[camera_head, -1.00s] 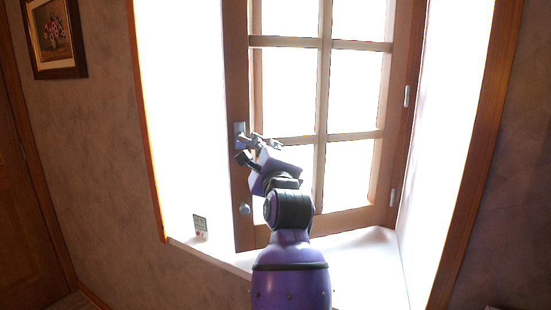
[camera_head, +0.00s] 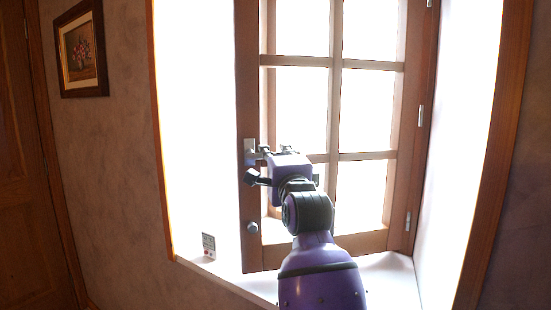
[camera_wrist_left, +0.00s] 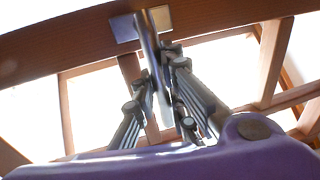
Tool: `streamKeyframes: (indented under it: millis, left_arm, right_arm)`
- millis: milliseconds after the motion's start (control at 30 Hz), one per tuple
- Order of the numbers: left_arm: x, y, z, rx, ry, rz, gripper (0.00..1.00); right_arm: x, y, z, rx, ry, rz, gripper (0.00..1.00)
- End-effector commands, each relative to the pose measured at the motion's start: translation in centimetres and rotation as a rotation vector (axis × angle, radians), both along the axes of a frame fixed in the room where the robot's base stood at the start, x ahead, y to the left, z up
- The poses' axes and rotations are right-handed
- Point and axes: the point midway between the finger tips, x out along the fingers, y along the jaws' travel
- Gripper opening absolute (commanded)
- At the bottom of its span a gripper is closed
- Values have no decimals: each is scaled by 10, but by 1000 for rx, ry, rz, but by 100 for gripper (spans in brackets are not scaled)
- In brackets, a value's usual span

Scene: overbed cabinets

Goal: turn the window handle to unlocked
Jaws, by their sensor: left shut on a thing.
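The window handle's square metal plate (camera_head: 250,150) is on the left stile of the wooden window (camera_head: 336,110). My left gripper (camera_head: 264,156) is at the handle, its purple wrist reaching up from below. In the left wrist view the metal handle (camera_wrist_left: 149,50) runs from its plate (camera_wrist_left: 124,28) down between the fingers of my left gripper (camera_wrist_left: 170,75), which are closed around it. In the head view the gripper hides most of the handle's lever, so its exact angle is hard to tell there. My right gripper is not in view.
A round knob (camera_head: 252,228) sits lower on the same stile. A small card-like object (camera_head: 208,246) stands on the white sill (camera_head: 388,272) at left. Hinges (camera_head: 408,221) are on the window's right side. A framed picture (camera_head: 80,50) hangs on the left wall.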

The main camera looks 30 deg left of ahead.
Motion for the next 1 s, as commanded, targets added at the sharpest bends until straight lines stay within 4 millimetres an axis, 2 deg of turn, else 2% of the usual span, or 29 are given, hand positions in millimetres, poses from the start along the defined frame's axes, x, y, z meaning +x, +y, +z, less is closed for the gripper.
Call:
streamKeyframes:
  millis: [233,267,400,767,867,1000]
  left_arm:
    - [0,0,0,-7,-4,-2,0]
    - [0,0,0,-7,-4,-2,14]
    - [0,0,0,-5,-3,-1,31]
    - [-3,-3,0,-2,-2,-1,31]
    - [-10,-10,-3,-3,-1,-2,31]
    - [-29,-30,-9,-4,-1,-3,31]
  right_arm:
    - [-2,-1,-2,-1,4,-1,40]
    - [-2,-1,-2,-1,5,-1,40]
    - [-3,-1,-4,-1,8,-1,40]
    - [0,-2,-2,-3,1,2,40]
    - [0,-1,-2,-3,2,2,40]
    - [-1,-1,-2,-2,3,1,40]
